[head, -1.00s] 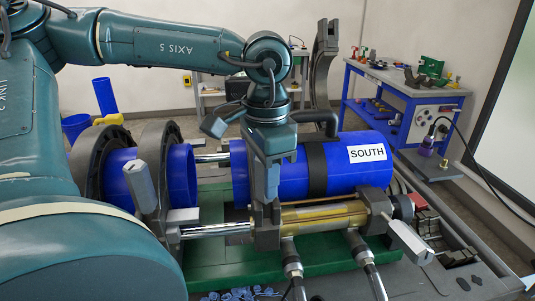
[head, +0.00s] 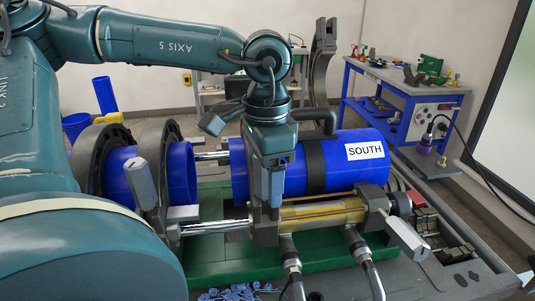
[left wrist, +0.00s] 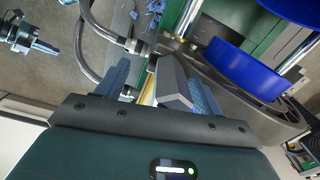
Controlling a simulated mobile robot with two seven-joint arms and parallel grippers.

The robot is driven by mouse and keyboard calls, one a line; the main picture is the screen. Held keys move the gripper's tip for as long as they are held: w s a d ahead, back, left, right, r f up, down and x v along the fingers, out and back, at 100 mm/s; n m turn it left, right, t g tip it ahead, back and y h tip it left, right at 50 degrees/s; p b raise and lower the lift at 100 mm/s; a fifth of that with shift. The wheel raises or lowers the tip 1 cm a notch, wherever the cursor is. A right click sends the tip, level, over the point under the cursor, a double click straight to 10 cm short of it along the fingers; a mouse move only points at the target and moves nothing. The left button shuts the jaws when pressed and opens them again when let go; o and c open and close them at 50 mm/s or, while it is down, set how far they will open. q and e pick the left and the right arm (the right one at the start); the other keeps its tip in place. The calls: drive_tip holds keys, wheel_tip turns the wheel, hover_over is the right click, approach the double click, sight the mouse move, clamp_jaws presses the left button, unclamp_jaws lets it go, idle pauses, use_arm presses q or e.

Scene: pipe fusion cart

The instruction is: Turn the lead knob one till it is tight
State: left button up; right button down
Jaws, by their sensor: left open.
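In the left wrist view, a grey, angular lead knob (left wrist: 172,86) lies between the two blue fingers of my left gripper (left wrist: 160,88). The fingers stand apart, one on each side of it; I cannot tell whether either touches it. In the head view, my left gripper (head: 276,185) points down in front of the clamp ring by the blue pipe marked SOUTH (head: 350,170), and hides that knob. Two similar grey knobs show in the head view, one at the left clamp (head: 142,184) and one at the right front (head: 407,237).
A short blue pipe (head: 180,175) sits in the left clamps. A brass-coloured cylinder (head: 325,213) and black hoses (head: 358,250) lie close below my gripper. Blue shavings (head: 238,291) lie at the front. A blue bench (head: 400,100) stands at the back right.

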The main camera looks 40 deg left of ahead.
use_arm(q)
drive_tip(key=shift+o, duration=1.1)
drive_tip(key=shift+w+a+r, duration=0.15)
drive_tip(key=shift+a, duration=0.15)
drive_tip(key=r+p, duration=0.4)
drive_tip(key=r, duration=0.1)
drive_tip(key=shift+w+a, duration=0.2)
drive_tip(key=shift+a, duration=0.2)
drive_tip(key=shift+r+p, duration=0.3)
drive_tip(key=shift+p, duration=0.1)
drive_tip(key=shift+s+d+r, duration=0.1)
drive_tip(key=shift+d, duration=0.05)
drive_tip(key=shift+d, duration=0.1)
